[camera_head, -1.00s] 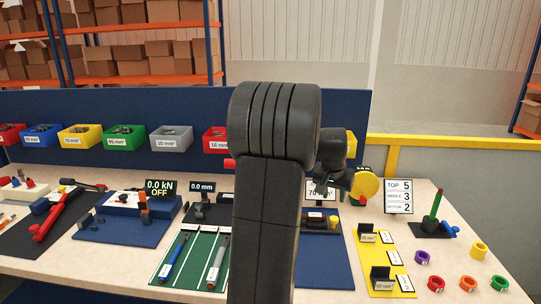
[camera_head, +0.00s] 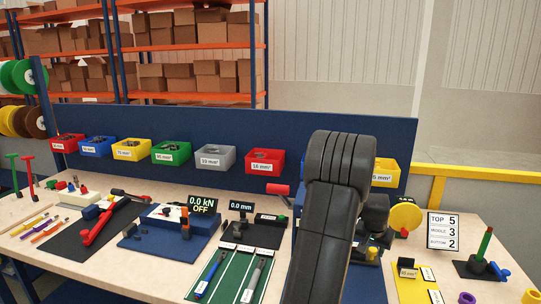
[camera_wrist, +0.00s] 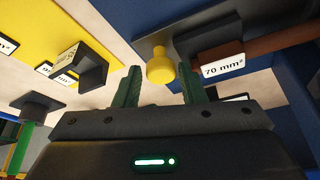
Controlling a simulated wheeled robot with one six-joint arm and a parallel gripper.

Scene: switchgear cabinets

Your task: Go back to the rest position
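My arm (camera_head: 325,220) rises in front of the bench in the head view and bends over at the top. My gripper (camera_wrist: 159,75) shows in the wrist view with its two green fingers apart and nothing between them. A yellow knob (camera_wrist: 160,67) and a "70 mm²" label (camera_wrist: 222,57) lie beyond the fingertips, apart from them. In the head view the gripper end is dark and mostly hidden by my arm, near the yellow round disc (camera_head: 405,216).
The bench (camera_head: 110,265) carries a blue press mat (camera_head: 150,245), a green mat (camera_head: 230,280), a yellow board (camera_head: 412,288) and a "TOP 5" sign (camera_head: 443,230). Coloured bins, including a grey one (camera_head: 215,156), line the blue back panel (camera_head: 300,125). Space above the bench's left side is clear.

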